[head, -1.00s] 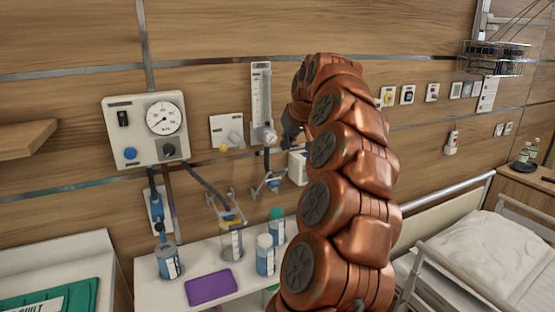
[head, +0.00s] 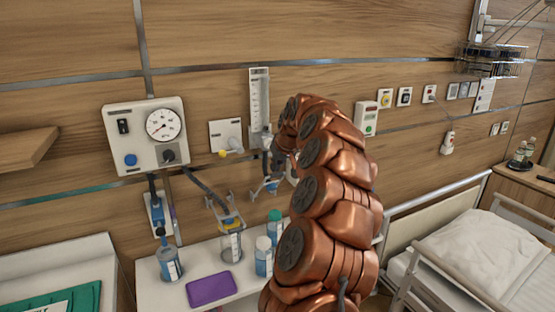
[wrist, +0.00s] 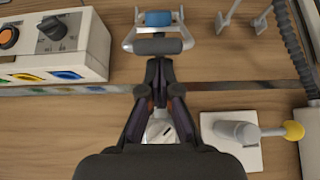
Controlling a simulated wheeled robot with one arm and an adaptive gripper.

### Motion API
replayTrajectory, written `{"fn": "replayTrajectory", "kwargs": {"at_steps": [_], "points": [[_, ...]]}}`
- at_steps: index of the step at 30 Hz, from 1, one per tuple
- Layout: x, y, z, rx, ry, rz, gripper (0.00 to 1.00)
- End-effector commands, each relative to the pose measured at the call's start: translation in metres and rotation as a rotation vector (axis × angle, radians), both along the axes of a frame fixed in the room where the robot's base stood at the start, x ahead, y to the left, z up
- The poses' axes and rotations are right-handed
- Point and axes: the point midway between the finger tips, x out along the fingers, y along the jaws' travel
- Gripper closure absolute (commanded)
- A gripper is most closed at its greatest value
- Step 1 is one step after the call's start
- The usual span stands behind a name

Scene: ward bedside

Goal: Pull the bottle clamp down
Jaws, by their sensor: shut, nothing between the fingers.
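The bottle clamp (wrist: 158,46) has a grey crossbar on a light metal frame with a blue roller behind it, at the top of the wrist view. In the head view the clamp (head: 268,186) is on the wall below the flowmeter, partly behind my arm. My gripper (wrist: 158,64) is shut and empty. Its dark fingertips point at the middle of the grey crossbar, very close to it; I cannot tell whether they touch. The gripper is mostly hidden by my arm in the head view.
The flowmeter (head: 259,98) stands above the clamp. A wall plate with a yellow knob (wrist: 293,130) and a white control box (wrist: 60,45) flank my gripper. Below are a counter with bottles (head: 263,257) and a purple pad (head: 211,289). A bed (head: 475,255) is on the right.

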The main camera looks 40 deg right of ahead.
Motion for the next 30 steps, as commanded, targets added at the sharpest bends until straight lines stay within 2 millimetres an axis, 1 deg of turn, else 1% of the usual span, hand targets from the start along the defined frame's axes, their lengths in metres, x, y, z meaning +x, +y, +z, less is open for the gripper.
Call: {"fn": "replayTrajectory", "kwargs": {"at_steps": [11,17,23,30], "points": [[0.0,0.0,-0.001,0.0,-0.001,0.0,1.0],[-0.003,0.001,-0.006,-0.005,-0.015,0.0,1.0],[-0.011,0.004,-0.014,-0.02,-0.061,-0.001,1.0],[-0.025,0.009,-0.029,-0.052,-0.148,0.0,1.0]]}}
